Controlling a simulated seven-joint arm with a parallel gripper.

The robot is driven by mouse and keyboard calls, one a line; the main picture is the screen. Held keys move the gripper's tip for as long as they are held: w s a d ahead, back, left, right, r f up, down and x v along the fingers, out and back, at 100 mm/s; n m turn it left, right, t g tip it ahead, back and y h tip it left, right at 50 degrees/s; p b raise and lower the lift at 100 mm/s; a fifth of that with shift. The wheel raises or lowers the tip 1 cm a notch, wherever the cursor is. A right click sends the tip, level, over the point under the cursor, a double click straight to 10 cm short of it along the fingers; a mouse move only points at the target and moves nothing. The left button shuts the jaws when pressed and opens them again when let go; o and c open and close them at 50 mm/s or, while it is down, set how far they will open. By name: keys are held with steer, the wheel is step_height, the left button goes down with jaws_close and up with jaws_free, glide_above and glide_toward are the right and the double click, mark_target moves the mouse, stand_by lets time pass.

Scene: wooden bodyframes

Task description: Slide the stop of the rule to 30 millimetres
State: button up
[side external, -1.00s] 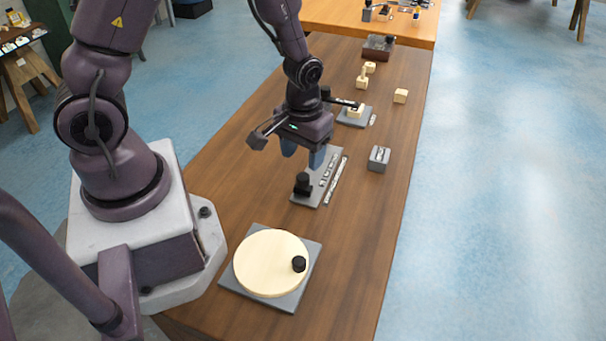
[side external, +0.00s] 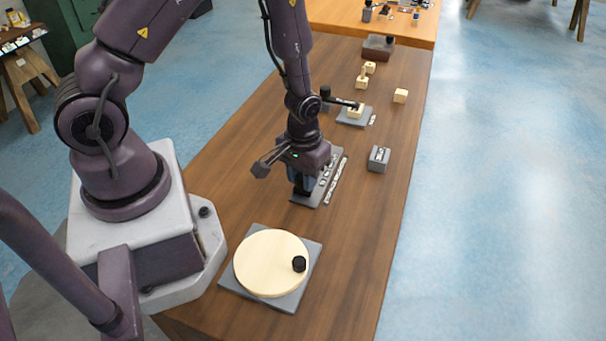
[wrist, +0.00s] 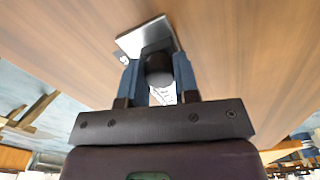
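The rule is a grey plate (side external: 306,200) with a pale marked scale strip (side external: 337,180) along its right side. In the wrist view the plate's end (wrist: 146,36) shows beyond my fingers. The stop's round black knob (wrist: 159,67) stands on the rule near its near end. My gripper (side external: 303,188) is down at the knob, with one blue finger on each side. In the wrist view my gripper (wrist: 159,75) shows no clear gap between fingers and knob, so it looks shut on it. My gripper hides most of the stop in the side view, and the stop's reading cannot be made out.
A pale disc (side external: 270,262) with a black knob lies on a grey plate in front. A grey block (side external: 379,159) stands to the right. A lever device (side external: 354,112) and several pale wooden blocks (side external: 400,96) are farther back. The table's right side is mostly clear.

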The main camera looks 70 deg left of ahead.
steer(key=shift+w+a, duration=1.1)
jaws_close()
steer(key=o, duration=1)
jaws_free()
steer(key=shift+r, duration=0.1)
step_height(320, 180, up, 13)
steer(key=s+d+r+m+t, duration=0.2)
steer(key=s+r, duration=0.4)
steer(key=r, duration=0.3)
steer(key=s+d+r+m+t, duration=0.3)
steer(key=s+r, duration=0.3)
steer(key=r, duration=0.3)
steer(key=shift+s+r+m+t, duration=0.15)
steer(key=shift+r+m+t, duration=0.15)
steer(key=shift+r+m, duration=0.15)
